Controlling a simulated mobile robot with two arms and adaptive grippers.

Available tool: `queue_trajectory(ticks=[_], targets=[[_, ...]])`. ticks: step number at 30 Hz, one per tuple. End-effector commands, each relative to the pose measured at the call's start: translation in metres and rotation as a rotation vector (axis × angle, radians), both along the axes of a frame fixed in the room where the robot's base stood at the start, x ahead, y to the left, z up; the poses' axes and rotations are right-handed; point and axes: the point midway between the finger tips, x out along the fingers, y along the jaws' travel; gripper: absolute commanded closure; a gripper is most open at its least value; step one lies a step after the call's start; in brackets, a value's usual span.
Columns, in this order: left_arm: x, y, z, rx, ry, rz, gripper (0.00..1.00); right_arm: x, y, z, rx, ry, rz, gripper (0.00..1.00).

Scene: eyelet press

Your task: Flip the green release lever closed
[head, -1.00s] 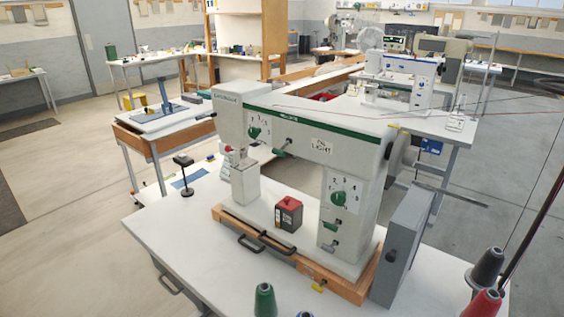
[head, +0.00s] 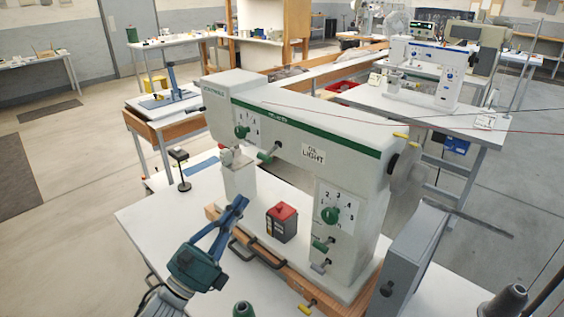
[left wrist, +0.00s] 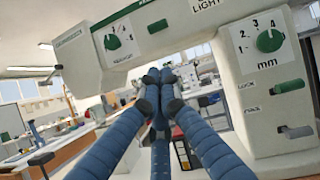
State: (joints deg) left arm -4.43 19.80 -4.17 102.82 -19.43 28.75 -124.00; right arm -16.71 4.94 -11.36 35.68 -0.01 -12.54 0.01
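The eyelet press is a large white machine (head: 290,120) with a green stripe. I cannot tell which is the release lever. My left gripper (head: 240,203) has its blue fingertips together, with nothing seen between them, in front of the press and apart from both levers. My right gripper is not in view.
A red-topped dark box (head: 282,224) stands on the press base. Green dials (head: 330,215) sit near the levers. A grey box (head: 412,258) and thread cones (head: 503,303) stand at the right.

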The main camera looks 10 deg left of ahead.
Motion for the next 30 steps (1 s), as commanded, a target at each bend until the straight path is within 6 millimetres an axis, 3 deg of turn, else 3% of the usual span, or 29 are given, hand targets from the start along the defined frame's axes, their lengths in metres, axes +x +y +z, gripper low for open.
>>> queue_trajectory(ticks=[5,17,30], targets=[[-0.008,-0.006,0.011,0.113,-0.130,0.002,1.00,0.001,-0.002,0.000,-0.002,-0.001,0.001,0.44],[-0.006,-0.009,0.015,0.117,-0.137,0.001,1.00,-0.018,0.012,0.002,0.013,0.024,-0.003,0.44],[0.045,-0.043,0.055,0.115,-0.136,0.001,1.00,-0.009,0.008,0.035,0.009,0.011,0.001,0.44]])
